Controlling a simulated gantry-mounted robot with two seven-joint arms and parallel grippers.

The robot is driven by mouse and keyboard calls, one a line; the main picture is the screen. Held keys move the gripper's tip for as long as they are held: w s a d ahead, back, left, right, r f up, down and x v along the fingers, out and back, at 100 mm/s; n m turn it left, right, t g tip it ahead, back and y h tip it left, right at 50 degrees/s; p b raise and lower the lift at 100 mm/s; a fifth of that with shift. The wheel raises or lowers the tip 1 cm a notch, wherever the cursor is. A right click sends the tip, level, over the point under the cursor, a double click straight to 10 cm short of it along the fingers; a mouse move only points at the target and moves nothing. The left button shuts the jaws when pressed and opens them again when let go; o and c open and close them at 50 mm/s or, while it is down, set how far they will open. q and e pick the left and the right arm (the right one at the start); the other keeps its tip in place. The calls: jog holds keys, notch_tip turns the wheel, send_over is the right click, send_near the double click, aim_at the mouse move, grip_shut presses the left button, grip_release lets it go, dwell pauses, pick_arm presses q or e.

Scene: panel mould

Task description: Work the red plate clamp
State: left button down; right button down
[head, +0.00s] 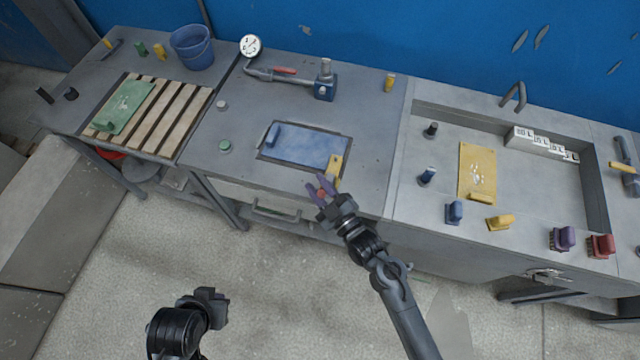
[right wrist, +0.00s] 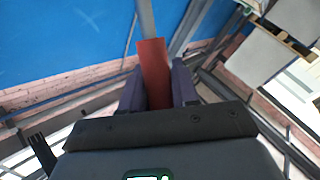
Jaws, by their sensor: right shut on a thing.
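My right gripper (head: 321,189) has purple fingers and is at the front edge of the middle bench, just in front of the blue plate. It is shut on a red bar (right wrist: 154,72), which stands between the two fingers in the right wrist view. In the head view only a small bit of red shows there. I cannot tell whether this bar is part of the plate clamp. The blue plate (head: 305,147) lies in a dark frame, with a yellow piece (head: 334,166) at its right front corner. My left gripper (head: 211,298) hangs over the floor; its jaws are unclear.
A red block (head: 601,245) and a purple block (head: 563,238) sit on the right bench's front rim. A yellow plate (head: 477,170) lies in that bench's recess. A slatted rack (head: 175,127) holds a green plate (head: 127,106). A blue bucket (head: 192,46) stands behind.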

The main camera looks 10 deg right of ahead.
jog(key=shift+s+a+f+n+t+y+b, duration=0.25)
jog(key=shift+s+f+n+y+b, duration=0.3)
jog(key=shift+n+b, duration=0.55)
jog(key=shift+s+a+f+n+t+y+b, duration=0.1)
jog(key=shift+s+f+n+t+y+b, duration=0.25)
jog(key=shift+f+n+y+b, duration=0.7)
jog(key=shift+s+a+f+n+t+y+b, duration=0.1)
jog(key=shift+s+a+f+n+t+b, duration=0.3)
jog(key=shift+b, duration=1.15)
jog(key=shift+d+r+n, duration=0.2)
jog(key=shift+r+n, duration=0.05)
jog(key=shift+r, duration=0.05)
jog(key=c, duration=0.9)
grip_release()
jog(key=shift+s, duration=0.1)
jog(key=shift+v, duration=5.4)
jog(key=shift+c, duration=0.3)
